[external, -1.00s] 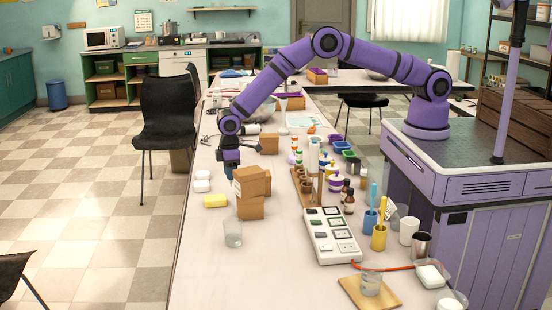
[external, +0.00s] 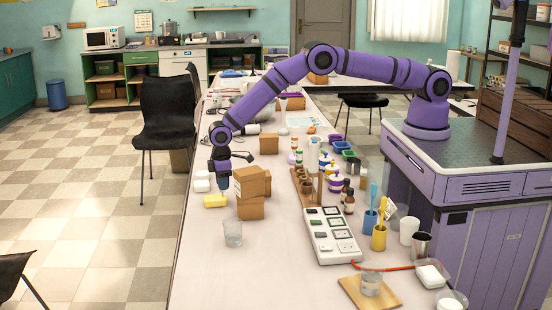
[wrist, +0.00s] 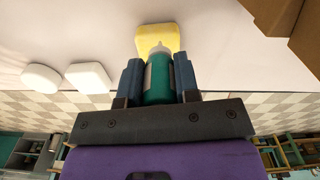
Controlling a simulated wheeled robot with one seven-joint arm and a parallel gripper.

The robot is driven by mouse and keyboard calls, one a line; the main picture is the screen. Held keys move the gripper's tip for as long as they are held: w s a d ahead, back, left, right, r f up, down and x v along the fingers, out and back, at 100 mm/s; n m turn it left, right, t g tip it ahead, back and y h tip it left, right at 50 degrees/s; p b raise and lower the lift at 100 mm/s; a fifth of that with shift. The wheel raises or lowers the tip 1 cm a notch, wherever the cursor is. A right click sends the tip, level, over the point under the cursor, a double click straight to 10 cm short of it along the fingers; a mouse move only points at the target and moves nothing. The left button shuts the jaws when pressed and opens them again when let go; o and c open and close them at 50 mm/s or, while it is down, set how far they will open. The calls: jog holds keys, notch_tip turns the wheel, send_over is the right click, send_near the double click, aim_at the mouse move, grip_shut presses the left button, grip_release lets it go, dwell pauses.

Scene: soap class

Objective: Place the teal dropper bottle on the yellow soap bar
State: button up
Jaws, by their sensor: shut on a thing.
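The yellow soap bar (external: 215,201) lies on the white table near its left edge, left of the stacked cardboard boxes. It also shows in the wrist view (wrist: 157,36), just beyond the bottle's tip. My gripper (external: 222,188) is low over the right part of the soap bar. In the wrist view my gripper (wrist: 159,82) has its two blue fingers shut on the teal dropper bottle (wrist: 159,84), one on each side. The bottle's pale tip points toward the soap bar and overlaps it in the picture. I cannot tell whether the bottle touches the bar.
Cardboard boxes (external: 250,182) are stacked close to the right of my gripper. White soap pieces (external: 202,182) lie behind the yellow bar. A clear glass (external: 233,234) stands in front of the boxes. The table's left edge is close; its front left part is clear.

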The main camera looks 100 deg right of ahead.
jog(key=o, duration=0.9)
jog(key=shift+f, duration=0.1)
notch_tip(320, 180, up, 13)
jog(key=shift+f, duration=0.15)
jog(key=s+d+r+t, duration=0.1)
jog(key=s+r, duration=0.2)
jog(key=r, duration=0.7)
jog(key=s+d+r, duration=0.2)
jog(key=s+r, duration=0.2)
jog(key=r, duration=0.5)
jog(key=s+d+r+m+t, duration=0.1)
jog(key=s+d+r+t, duration=0.15)
jog(key=s+r, duration=1.3)
jog(key=s+d+r, duration=0.1)
jog(key=s+r, duration=0.2)
jog(key=s, duration=0.6)
jog(key=s+d+r, duration=0.1)
jog(key=s+r, duration=0.2)
jog(key=s, duration=0.7)
jog(key=s+f+t, duration=0.1)
jog(key=s+f, duration=0.1)
jog(key=s, duration=0.6)
jog(key=s+d+f+m, duration=0.1)
jog(key=s+f, duration=0.1)
jog(key=s, duration=0.7)
jog(key=shift+s+d+t, duration=0.2)
jog(key=shift+s+t, duration=0.1)
jog(key=shift+t, duration=0.05)
